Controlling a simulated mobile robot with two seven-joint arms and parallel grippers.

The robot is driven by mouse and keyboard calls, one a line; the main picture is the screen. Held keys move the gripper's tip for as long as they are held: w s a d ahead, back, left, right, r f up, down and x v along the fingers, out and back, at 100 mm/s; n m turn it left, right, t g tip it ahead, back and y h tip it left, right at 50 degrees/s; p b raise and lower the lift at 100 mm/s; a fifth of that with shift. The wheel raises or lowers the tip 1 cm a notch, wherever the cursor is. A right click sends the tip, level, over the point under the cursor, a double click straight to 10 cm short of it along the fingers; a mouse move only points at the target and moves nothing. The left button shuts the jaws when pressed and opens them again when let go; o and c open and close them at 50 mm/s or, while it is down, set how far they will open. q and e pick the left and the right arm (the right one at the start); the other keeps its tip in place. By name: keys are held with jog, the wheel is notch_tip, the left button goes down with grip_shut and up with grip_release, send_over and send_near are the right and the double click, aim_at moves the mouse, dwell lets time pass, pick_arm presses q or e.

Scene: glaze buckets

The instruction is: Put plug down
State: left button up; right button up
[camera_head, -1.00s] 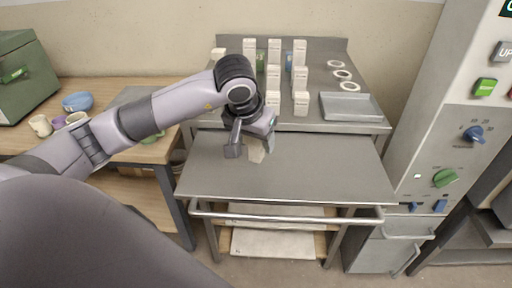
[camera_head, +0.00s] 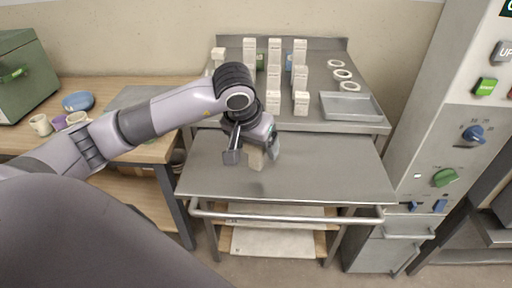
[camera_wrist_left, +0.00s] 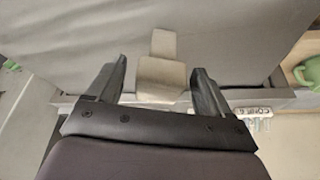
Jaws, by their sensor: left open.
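The plug, a small cream block (camera_head: 256,159), is on or just above the steel cart's lower top (camera_head: 310,180), under my left gripper. In the left wrist view the plug (camera_wrist_left: 161,80) shows a wide block with a narrower part beyond it, between the two fingers. My left gripper (camera_head: 253,153) is open, with a finger on each side of the plug and gaps showing in the wrist view (camera_wrist_left: 160,85). I cannot tell exactly whether the plug's base touches the steel. My right gripper is not in view.
Several white block posts (camera_head: 274,75) stand on the raised back shelf, beside a grey tray (camera_head: 350,106) and white rings (camera_head: 342,75). A control cabinet (camera_head: 450,125) stands at right. A wooden table (camera_head: 100,90) with cups is at left. The cart top right of the gripper is clear.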

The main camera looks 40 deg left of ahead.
pick_arm(q)
jog(key=v, duration=1)
jog(key=shift+r, duration=0.15)
jog(key=shift+s, duration=0.1)
